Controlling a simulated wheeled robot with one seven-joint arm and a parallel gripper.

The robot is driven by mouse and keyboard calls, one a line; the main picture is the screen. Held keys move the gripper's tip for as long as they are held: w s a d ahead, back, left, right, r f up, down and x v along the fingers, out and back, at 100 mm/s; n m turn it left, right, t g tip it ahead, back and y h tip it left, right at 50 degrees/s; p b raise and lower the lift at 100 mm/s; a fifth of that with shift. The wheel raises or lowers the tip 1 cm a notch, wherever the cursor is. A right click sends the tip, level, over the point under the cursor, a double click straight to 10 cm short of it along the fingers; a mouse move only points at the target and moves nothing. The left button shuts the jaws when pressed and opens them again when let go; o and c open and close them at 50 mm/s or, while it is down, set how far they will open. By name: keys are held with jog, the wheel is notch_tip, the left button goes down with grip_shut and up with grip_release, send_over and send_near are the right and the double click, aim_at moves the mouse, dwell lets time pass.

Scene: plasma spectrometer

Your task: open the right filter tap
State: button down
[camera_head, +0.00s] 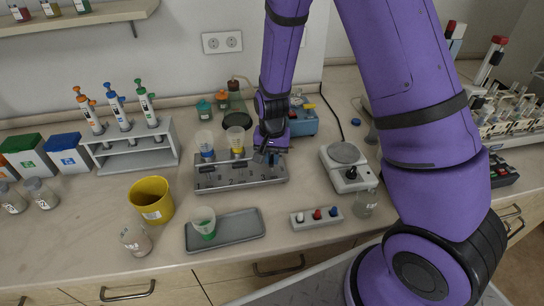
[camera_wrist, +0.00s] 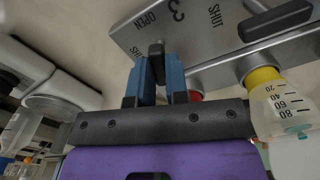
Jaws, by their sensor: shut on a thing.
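The filter manifold is a grey metal block (camera_head: 215,183) on the bench. Its sloped face fills the top of the wrist view (camera_wrist: 215,50), with a "3" and OPEN and SHUT marks. My gripper (camera_wrist: 160,72) is at the right end of the block, at the tap marked 3; it also shows in the head view (camera_head: 268,158). Its blue fingers are closed around the dark handle of the right tap (camera_wrist: 156,48). Only the handle's end shows between the fingers, so its setting is hard to tell. The middle tap's dark handle (camera_wrist: 275,20) stands apart to the right.
Clear cups with a blue (camera_head: 206,143) and a yellow (camera_head: 236,138) base stand on the block's left and middle. A red part (camera_wrist: 195,96) shows behind my fingers.

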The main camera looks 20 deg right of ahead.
jog(key=shift+n, duration=1.8)
jog(key=c, duration=1.1)
grip_release()
jog(key=shift+r, duration=0.1)
notch_tip(320, 180, up, 11)
jog(key=shift+f, duration=0.15)
notch_tip(320, 180, up, 8)
send_over(272, 159)
